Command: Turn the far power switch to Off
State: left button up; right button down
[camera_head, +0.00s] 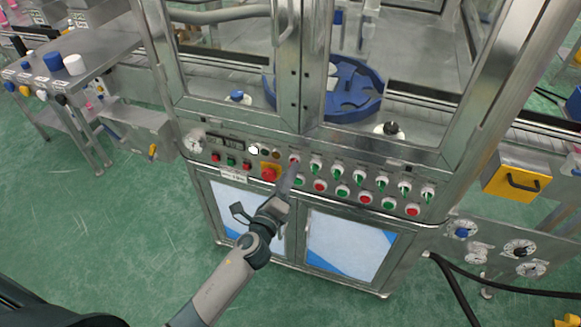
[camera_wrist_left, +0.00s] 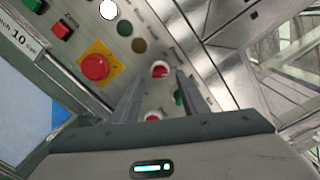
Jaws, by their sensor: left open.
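A machine's front control panel (camera_head: 240,152) carries a row of rotary switches with white rims. The leftmost switch (camera_head: 294,158) is red, and the others in that row, such as a green switch (camera_head: 316,166), are green. I cannot read which label marks the power switch. My left gripper (camera_head: 291,176) is open and empty just in front of the panel, below the red switch. In the left wrist view the red switch (camera_wrist_left: 160,69) shows between and just beyond the fingertips (camera_wrist_left: 158,80). A green knob (camera_wrist_left: 180,97) is partly hidden by a finger. My right gripper is not in view.
A red emergency button (camera_head: 268,173) on a yellow plate sits left of my gripper. Red and green buttons (camera_head: 231,161) and a gauge (camera_head: 194,143) are further left. A lower row of red and green buttons (camera_head: 342,190) runs right. Glass doors (camera_head: 235,60) stand above the panel.

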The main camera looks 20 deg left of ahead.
pick_arm(q)
jog(key=w, duration=0.2)
jog(key=shift+w, duration=0.4)
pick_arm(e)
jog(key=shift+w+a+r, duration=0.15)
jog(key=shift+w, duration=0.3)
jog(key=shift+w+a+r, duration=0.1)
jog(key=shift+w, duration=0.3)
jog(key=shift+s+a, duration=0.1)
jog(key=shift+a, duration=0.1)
pick_arm(q)
grip_shut()
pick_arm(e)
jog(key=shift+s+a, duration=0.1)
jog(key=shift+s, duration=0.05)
